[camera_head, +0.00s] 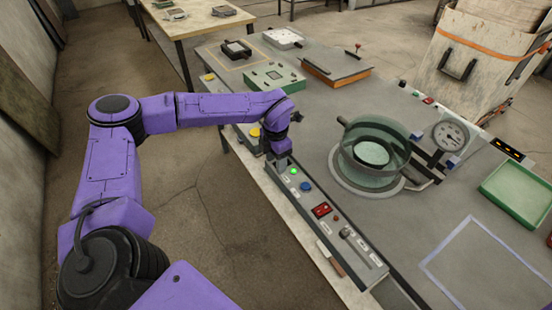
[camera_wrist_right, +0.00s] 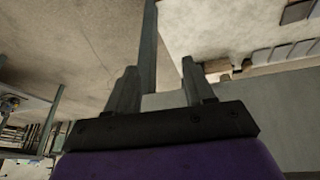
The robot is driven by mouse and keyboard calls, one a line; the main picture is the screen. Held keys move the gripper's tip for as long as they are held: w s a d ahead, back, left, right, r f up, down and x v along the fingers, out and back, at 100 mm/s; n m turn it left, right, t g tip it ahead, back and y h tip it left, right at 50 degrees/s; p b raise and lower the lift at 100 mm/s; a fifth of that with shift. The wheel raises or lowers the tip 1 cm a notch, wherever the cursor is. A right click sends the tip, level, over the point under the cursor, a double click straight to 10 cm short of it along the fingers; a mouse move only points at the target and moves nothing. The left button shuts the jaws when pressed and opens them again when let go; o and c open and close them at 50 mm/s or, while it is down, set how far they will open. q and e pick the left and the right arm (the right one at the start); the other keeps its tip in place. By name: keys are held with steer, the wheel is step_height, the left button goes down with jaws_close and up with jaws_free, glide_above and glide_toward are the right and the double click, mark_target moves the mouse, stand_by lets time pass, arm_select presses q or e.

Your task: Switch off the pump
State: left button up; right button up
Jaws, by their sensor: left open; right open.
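A long grey control panel (camera_head: 318,215) runs along the near edge of the workbench. It carries a lit green button (camera_head: 294,171), a blue button (camera_head: 305,186), a red switch (camera_head: 321,210) and a small lever (camera_head: 346,232). Which of these belongs to the pump I cannot tell. A glass vessel (camera_head: 374,150) on a round base stands behind the panel, beside a dial gauge (camera_head: 450,135). My left gripper (camera_head: 282,160) is open and points down at the panel's far end, close to the green button; contact is unclear. My right gripper (camera_wrist_right: 158,85) is open and empty in the right wrist view.
A green tray (camera_head: 518,195) lies at the right of the bench. A green box (camera_head: 272,77) and an orange-sided box (camera_head: 335,68) stand at the back. A marked rectangle (camera_head: 480,262) at the front right is bare. A wooden crate (camera_head: 483,60) stands behind.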

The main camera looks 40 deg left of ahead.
arm_select(q)
steer(key=shift+w, duration=0.1)
jaws_close()
steer(key=p, duration=0.1)
steer(key=r+g+p, duration=0.1)
steer(key=p, duration=0.1)
steer(key=shift+w+d+y, duration=0.15)
steer(key=shift+y, duration=0.15)
steer(key=shift+w+f+g+y+p, duration=0.3)
steer(key=shift+g+p, duration=0.15)
steer(key=shift+g, duration=0.45)
steer(key=shift+s, duration=0.1)
jaws_free()
steer(key=shift+r, duration=0.1)
